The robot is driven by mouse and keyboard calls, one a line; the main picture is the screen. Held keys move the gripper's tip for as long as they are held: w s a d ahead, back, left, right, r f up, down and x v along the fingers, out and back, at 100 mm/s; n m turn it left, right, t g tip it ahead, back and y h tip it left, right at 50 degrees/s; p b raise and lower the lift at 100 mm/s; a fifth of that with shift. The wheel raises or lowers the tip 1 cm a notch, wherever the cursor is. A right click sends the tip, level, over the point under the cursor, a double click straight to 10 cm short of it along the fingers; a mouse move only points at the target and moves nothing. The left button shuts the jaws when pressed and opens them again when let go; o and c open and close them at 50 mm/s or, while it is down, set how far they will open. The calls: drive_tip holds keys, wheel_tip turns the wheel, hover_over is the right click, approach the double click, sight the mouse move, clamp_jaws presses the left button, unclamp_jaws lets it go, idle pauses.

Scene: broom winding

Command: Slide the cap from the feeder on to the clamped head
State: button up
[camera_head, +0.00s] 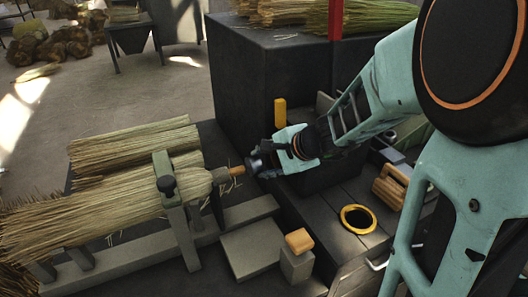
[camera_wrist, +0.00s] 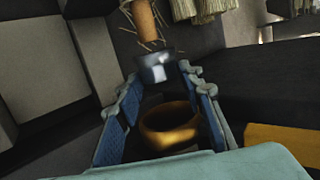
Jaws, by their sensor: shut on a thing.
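The broom head (camera_head: 130,205) is a straw bundle clamped at the left of the head view. A brown wooden stub (camera_head: 236,170) sticks out of its right end; the stub also shows at the top of the wrist view (camera_wrist: 143,18). My gripper (camera_head: 258,165) points left at the stub. It is shut on a grey metal cap (camera_wrist: 155,68), held between the blue-padded fingertips. The cap lies just off the stub's tip, roughly in line with it; I cannot tell whether they touch. The yellow-rimmed hole (camera_head: 360,206) in the dark bench may be the feeder.
The clamp post (camera_head: 178,215) with a dark knob stands left of the stub. A dark box (camera_head: 265,75) with straw on top stands behind my gripper. A yellow post (camera_head: 280,112) rises close behind the wrist. An orange-topped block (camera_head: 298,241) stands in front.

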sight(233, 172)
drive_tip(key=shift+w+a+f, duration=0.1)
drive_tip(key=shift+a+f, duration=0.05)
drive_tip(key=shift+f, duration=0.2)
drive_tip(key=shift+s+a+r, duration=0.1)
drive_tip(key=shift+s+a, duration=0.2)
drive_tip(key=shift+a, duration=0.4)
drive_tip(key=shift+s+a+b, duration=0.25)
drive_tip(key=shift+s+a, duration=0.15)
drive_tip(key=shift+a, duration=0.55)
drive_tip(key=shift+s+a+b, duration=0.3)
drive_tip(key=shift+s+a, duration=0.1)
drive_tip(key=shift+a, duration=0.5)
drive_tip(key=shift+s+a+b, duration=0.25)
drive_tip(key=shift+s+a, duration=0.15)
drive_tip(key=shift+a, duration=0.55)
drive_tip(key=o, duration=0.9)
